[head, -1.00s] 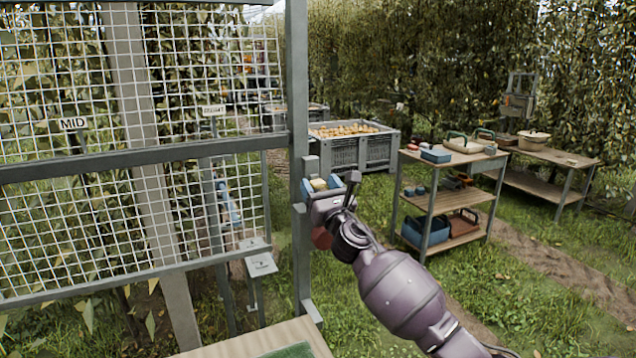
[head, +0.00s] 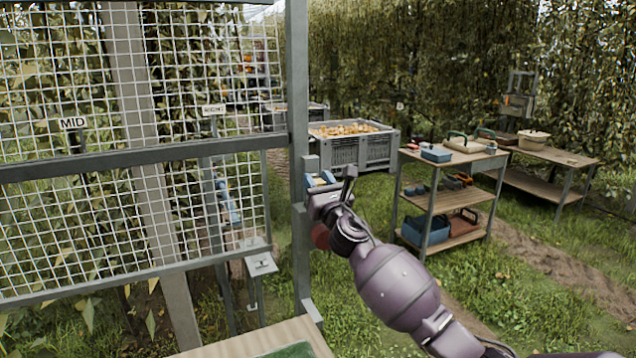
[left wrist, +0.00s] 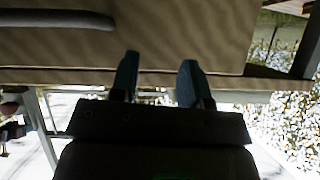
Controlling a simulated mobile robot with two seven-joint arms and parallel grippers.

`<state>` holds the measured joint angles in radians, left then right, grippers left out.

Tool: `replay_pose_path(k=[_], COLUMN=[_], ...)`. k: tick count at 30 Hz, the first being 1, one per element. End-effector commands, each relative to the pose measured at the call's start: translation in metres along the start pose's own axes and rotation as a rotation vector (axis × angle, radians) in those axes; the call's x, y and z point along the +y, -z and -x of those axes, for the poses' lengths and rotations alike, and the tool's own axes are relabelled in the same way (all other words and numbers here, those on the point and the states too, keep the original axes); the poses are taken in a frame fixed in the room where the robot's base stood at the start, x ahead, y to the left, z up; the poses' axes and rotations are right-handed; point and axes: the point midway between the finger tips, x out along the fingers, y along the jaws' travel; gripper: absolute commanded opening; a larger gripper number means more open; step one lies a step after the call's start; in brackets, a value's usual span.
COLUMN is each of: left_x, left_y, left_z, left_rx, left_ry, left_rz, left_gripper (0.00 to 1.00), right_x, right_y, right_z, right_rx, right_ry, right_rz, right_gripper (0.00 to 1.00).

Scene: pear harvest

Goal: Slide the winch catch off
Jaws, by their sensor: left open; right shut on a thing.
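My right gripper (head: 324,184) is at the grey upright post (head: 299,120) at the right edge of the mesh panel in the head view. Its bluish fingers are shut on a small part at the post, taken to be the winch catch, which the fingers and wrist mostly hide. A red round part (head: 321,236) shows just below the gripper. My left gripper (left wrist: 158,78) is open and empty in the left wrist view, with its fingertips in front of a wooden surface (left wrist: 190,35). The left gripper does not show in the head view.
The wire mesh panel (head: 80,225) fills the left side. A grey crate of pears (head: 350,150) stands behind the post. A shelved cart (head: 445,200) with boxes and tools stands at the right, beside a wooden bench (head: 555,155). Grass lies between.

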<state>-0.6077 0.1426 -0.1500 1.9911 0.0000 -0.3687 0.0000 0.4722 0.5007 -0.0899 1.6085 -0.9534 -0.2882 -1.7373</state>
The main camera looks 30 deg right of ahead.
Motion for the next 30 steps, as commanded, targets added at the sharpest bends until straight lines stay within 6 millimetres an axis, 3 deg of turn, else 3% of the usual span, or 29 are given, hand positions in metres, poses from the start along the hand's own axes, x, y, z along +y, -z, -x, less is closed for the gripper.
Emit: replay_pose_path(k=[15, 25, 26, 30], left_x=[-0.003, -0.003, -0.003, -0.003], left_y=[0.033, 0.033, 0.033, 0.032], left_z=[0.015, 0.014, 0.014, 0.014], left_rx=[0.016, 0.016, 0.015, 0.015], left_ry=[0.0, 0.0, 0.0, 0.0], left_rz=[-0.001, -0.001, -0.001, -0.001], left_gripper=[0.43, 0.43, 0.43, 0.43], right_x=[0.001, 0.0, 0.0, 0.0], right_y=[-0.035, -0.036, -0.037, -0.036], right_z=[-0.014, -0.015, -0.015, -0.015], right_rx=[-0.003, -0.006, -0.006, -0.004], right_ry=[-0.002, 0.0, 0.0, 0.0], right_rz=[0.0, -0.001, 0.0, 0.0], right_gripper=[0.0, 0.0, 0.39, 0.61])
